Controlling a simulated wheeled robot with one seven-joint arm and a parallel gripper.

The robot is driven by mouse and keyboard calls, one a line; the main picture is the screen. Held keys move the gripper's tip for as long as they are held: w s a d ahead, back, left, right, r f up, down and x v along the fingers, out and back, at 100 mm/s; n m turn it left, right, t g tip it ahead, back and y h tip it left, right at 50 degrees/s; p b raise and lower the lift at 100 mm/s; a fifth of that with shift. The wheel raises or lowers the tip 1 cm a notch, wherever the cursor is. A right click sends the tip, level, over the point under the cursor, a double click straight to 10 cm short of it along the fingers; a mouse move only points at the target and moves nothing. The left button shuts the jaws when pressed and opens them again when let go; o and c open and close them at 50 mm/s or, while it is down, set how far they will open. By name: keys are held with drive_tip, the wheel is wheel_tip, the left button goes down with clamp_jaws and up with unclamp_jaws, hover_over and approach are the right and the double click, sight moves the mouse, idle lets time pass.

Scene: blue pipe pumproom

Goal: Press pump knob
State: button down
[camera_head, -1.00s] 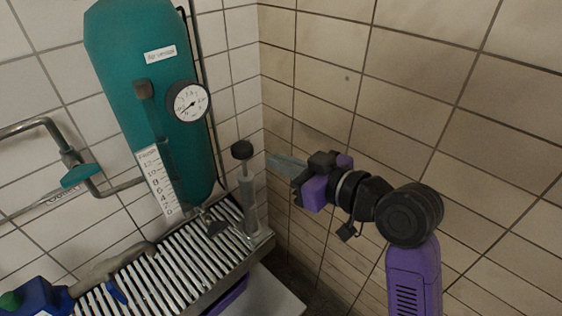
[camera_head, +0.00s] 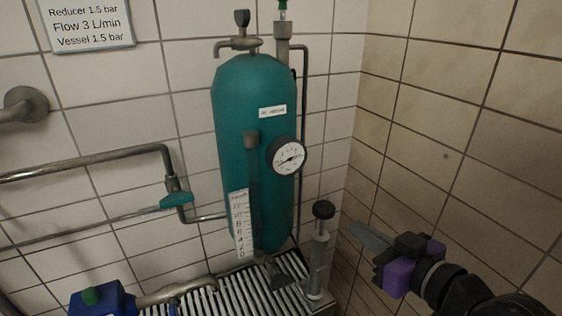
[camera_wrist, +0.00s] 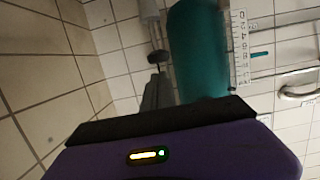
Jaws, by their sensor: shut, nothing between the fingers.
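The pump knob is a black round knob (camera_head: 323,209) on top of a slim grey upright pump (camera_head: 317,262) at the right end of the slatted grate. It also shows in the wrist view as a dark knob (camera_wrist: 158,57) just beyond my fingertips. My gripper (camera_head: 358,229) is shut and empty, its grey fingers pointing left toward the pump. In the head view it is just right of the knob and slightly lower in the picture, with a visible gap. In the wrist view the shut fingers (camera_wrist: 156,90) show at the middle.
A teal vessel (camera_head: 252,110) with a pressure gauge (camera_head: 287,156) and a level scale (camera_head: 240,224) stands left of the pump. A pipe with a teal valve handle (camera_head: 177,199) runs along the left wall. A tiled wall (camera_head: 450,120) is close on the right.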

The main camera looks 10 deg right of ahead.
wheel_tip(320, 180, up, 6)
drive_tip(key=p, duration=0.4)
drive_tip(key=shift+d+f, duration=0.1)
drive_tip(key=shift+d, duration=0.05)
drive_tip(key=p, duration=0.2)
hover_over(323, 221)
drive_tip(key=d, duration=0.2)
wheel_tip(323, 221, down, 5)
drive_tip(key=shift+s+a+f, duration=0.1)
drive_tip(key=shift+s+f, duration=0.1)
drive_tip(key=shift+f, duration=0.55)
drive_tip(key=shift+f, duration=0.1)
